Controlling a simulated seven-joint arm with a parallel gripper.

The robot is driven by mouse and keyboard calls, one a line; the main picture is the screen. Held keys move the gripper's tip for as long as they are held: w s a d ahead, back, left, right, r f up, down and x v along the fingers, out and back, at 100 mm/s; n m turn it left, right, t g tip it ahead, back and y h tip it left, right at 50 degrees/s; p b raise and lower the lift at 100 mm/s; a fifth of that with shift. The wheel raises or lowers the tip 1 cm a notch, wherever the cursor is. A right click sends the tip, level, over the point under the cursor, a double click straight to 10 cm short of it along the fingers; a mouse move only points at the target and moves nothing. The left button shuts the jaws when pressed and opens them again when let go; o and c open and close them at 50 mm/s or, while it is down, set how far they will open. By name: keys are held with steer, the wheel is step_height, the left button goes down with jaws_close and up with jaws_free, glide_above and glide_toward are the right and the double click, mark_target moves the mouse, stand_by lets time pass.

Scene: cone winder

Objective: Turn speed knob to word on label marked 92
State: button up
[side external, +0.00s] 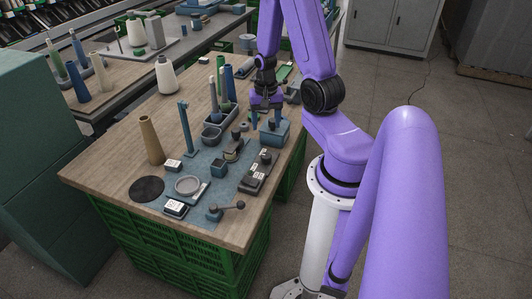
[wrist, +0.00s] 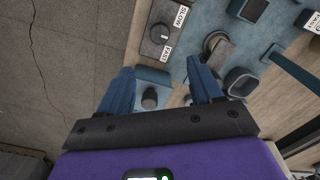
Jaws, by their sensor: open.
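The speed knob (wrist: 160,33) is a round dark knob on a grey box, between white labels reading SLOW (wrist: 180,17) and FAST (wrist: 166,54) in the wrist view. In the side view its dark box (side external: 257,172) lies near the table's right edge. My gripper (wrist: 160,85) is open and empty. In the side view my gripper (side external: 267,115) is above a blue box (side external: 274,134), apart from the speed knob. I cannot read a 92 on any label.
Between my fingers in the wrist view is the blue box's round dark knob (wrist: 150,98). Floor lies beyond the table's right edge.

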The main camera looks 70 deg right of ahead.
mark_target(266, 155)
steer(key=shift+f, duration=6.75)
steer(key=c, duration=1.1)
